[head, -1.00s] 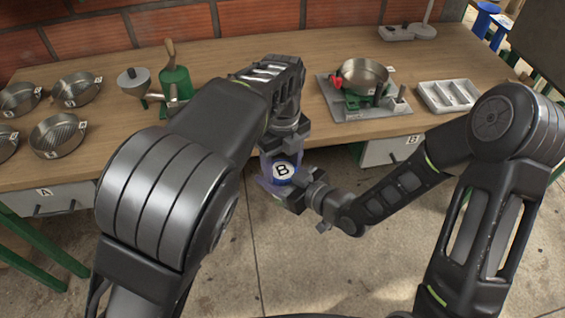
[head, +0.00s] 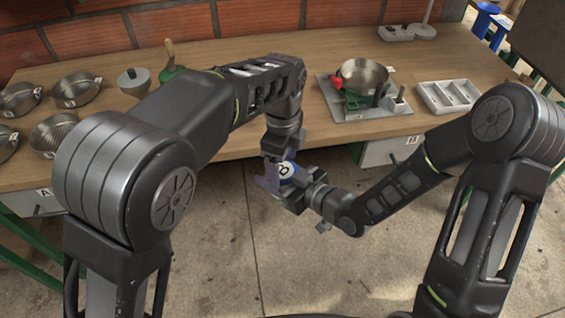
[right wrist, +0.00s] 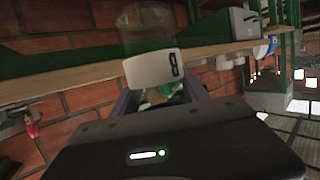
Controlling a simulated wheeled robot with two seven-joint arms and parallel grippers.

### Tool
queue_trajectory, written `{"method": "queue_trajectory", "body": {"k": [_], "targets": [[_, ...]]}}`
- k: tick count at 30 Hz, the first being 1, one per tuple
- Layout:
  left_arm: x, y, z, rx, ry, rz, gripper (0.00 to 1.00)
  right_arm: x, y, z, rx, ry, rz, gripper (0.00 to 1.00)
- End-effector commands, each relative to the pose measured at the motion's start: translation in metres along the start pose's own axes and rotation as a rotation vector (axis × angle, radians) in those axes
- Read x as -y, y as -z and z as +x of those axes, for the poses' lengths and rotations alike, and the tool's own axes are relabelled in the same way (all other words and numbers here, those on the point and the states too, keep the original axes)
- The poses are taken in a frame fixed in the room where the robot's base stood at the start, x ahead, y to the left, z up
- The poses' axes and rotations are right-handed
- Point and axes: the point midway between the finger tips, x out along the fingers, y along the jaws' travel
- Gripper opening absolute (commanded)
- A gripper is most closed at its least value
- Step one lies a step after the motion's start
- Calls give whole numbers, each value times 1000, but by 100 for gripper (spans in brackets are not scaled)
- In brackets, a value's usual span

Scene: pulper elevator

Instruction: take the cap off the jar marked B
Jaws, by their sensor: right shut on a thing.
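The cap's edge is not distinct.
The wooden table (head: 225,130) lies behind the grippers. Several round pans (head: 75,90) stand at left, and a pan on a grey scale-like stand (head: 362,76) is at right beside a white divided tray (head: 458,96). A drawer marked B (head: 388,151) is below. Floor in front is clear.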

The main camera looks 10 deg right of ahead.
Motion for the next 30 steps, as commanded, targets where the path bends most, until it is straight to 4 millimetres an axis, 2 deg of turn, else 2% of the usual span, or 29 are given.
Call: {"method": "queue_trajectory", "body": {"k": [8,20,27,30], "targets": [[0,0,-2,0,0,0,82,0,0,0,-1,0,-1,0],[1,0,-44,0,1,0,82,0,0,0,-1,0,-1,0],[0,0,-45,1,-1,0,82,0,0,0,-1,0,-1,0],[0,0,-46,0,-1,5,79,0,0,0,-1,0,-1,0]]}}
